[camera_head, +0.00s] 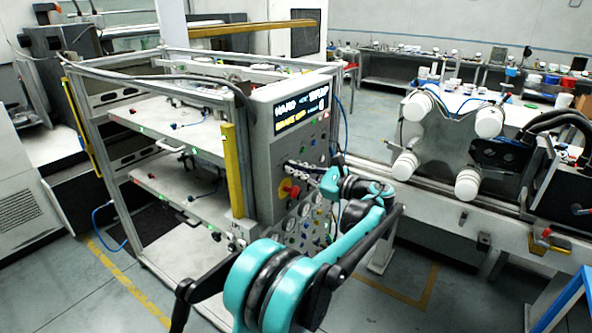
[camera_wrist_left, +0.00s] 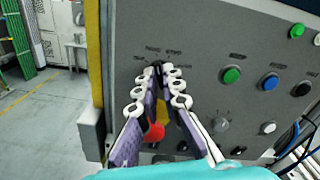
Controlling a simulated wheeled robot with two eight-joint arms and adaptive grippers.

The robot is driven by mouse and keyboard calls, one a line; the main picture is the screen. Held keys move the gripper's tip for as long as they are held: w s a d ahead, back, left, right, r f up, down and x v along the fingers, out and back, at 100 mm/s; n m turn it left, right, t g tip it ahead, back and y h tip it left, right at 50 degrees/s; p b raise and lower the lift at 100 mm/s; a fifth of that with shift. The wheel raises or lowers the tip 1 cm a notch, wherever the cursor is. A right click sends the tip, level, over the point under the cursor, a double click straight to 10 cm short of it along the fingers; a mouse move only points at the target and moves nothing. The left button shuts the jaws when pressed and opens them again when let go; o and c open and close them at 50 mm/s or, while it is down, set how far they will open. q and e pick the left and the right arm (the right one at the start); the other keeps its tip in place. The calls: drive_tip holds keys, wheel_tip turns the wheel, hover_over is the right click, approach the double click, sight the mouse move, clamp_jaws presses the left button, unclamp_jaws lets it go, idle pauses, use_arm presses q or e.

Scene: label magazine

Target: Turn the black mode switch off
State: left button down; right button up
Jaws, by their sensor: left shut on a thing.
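The black mode switch (camera_wrist_left: 157,66) is on the grey control panel (camera_wrist_left: 215,50), with small labels around its top. In the left wrist view my left gripper (camera_wrist_left: 158,76) reaches up to it, and its two white-and-purple fingers close together around the knob. Most of the knob is hidden between the fingertips, so I cannot tell which label it points to. In the head view the left gripper (camera_head: 290,164) touches the panel below the lit display (camera_head: 300,112), and the switch is hidden there. My right gripper is in neither view.
A red emergency stop on a yellow base (camera_head: 289,189) sits just below the gripper. Green (camera_wrist_left: 231,75), blue (camera_wrist_left: 270,82) and black (camera_wrist_left: 301,89) buttons are to the right. A yellow post (camera_head: 233,170) edges the panel's left side.

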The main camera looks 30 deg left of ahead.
use_arm(q)
drive_tip(key=n+p, duration=0.1)
drive_tip(key=n, duration=0.2)
drive_tip(key=shift+n, duration=0.4)
drive_tip(key=shift+n+p, duration=0.9)
drive_tip(key=shift+n, duration=1.7)
drive_tip(key=shift+f, duration=0.1)
drive_tip(key=c, duration=1.7)
unclamp_jaws()
drive_tip(key=d, duration=0.8)
drive_tip(key=s+d, duration=0.1)
drive_tip(key=d, duration=0.3)
